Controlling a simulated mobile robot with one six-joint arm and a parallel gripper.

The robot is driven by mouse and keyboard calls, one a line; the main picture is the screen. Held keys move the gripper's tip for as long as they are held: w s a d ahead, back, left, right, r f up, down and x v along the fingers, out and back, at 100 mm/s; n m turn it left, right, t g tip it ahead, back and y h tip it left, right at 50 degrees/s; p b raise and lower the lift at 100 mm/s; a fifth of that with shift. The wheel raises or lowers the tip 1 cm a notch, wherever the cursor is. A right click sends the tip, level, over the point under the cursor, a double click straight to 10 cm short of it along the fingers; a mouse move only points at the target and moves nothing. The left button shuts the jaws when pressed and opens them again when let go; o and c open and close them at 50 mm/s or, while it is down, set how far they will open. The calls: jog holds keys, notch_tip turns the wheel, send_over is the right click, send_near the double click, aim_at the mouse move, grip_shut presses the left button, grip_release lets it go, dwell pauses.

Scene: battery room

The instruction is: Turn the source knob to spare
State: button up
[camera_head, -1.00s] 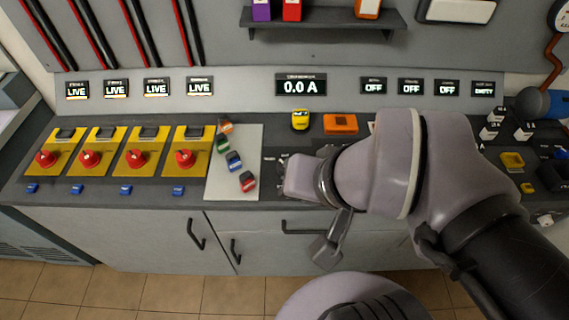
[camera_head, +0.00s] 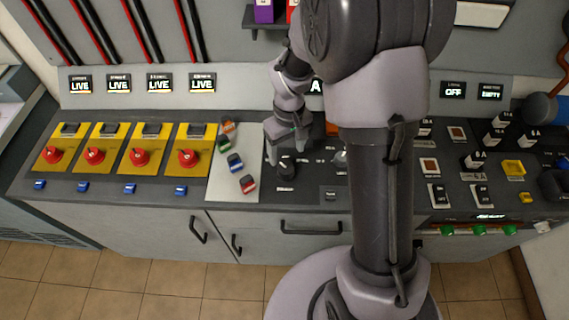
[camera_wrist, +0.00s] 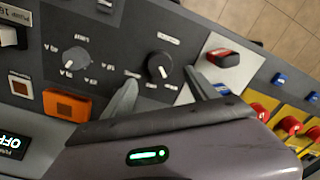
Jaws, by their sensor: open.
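A round black knob (camera_head: 286,168) with a pale pointer mark stands on the dark panel right of the pale mat. It also shows in the wrist view (camera_wrist: 160,66), with small labels around it. Its nearest label is too blurred to confirm that it is the source knob. A second knob (camera_wrist: 75,60), labelled around its rim, sits to its left there. In the head view that knob (camera_head: 340,159) is partly behind my arm. My gripper (camera_head: 285,143) is open and empty, pointing down just behind the first knob. Its fingers (camera_wrist: 158,93) are apart and do not touch the knob.
An orange block (camera_wrist: 68,104) stands close to my fingers. A pale mat (camera_head: 220,185) with several coloured padlock-like pieces lies left of the knob. Yellow units with red knobs (camera_head: 188,157) stand farther left. Small switches (camera_head: 437,195) are on the right.

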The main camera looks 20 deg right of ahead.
aim_at(286, 167)
notch_tip(286, 167, down, 8)
jog(key=shift+s+a+r+b, duration=0.1)
jog(key=shift+b, duration=0.85)
jog(key=c, duration=1.4)
